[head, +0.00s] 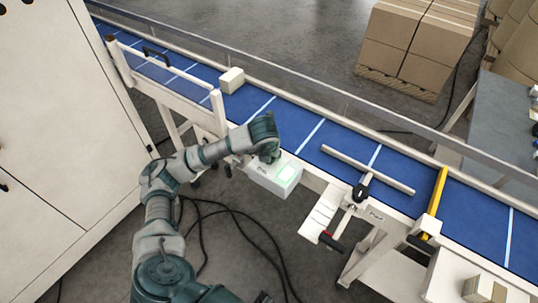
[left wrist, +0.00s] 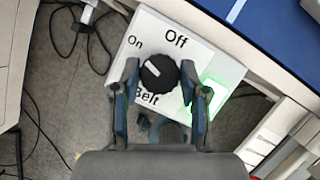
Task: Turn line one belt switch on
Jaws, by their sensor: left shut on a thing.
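A white switch box (head: 268,180) is mounted at the near side of the blue conveyor belt. In the left wrist view, its panel (left wrist: 192,52) carries a black round knob (left wrist: 154,84) with the labels "On", "Off" and "Belt". The knob's white mark points up-left, roughly toward "On". My left gripper (left wrist: 160,68) is shut on the knob, one finger on each side. In the head view the gripper (head: 268,157) hides the knob. My right gripper is not in view.
The blue belt (head: 300,118) runs behind the box, with a small carton (head: 231,80) on it. A diverter bar (head: 367,170) and a yellow bar (head: 435,200) cross it at right. A white cabinet (head: 60,110) stands left; cables (head: 225,205) lie on the floor.

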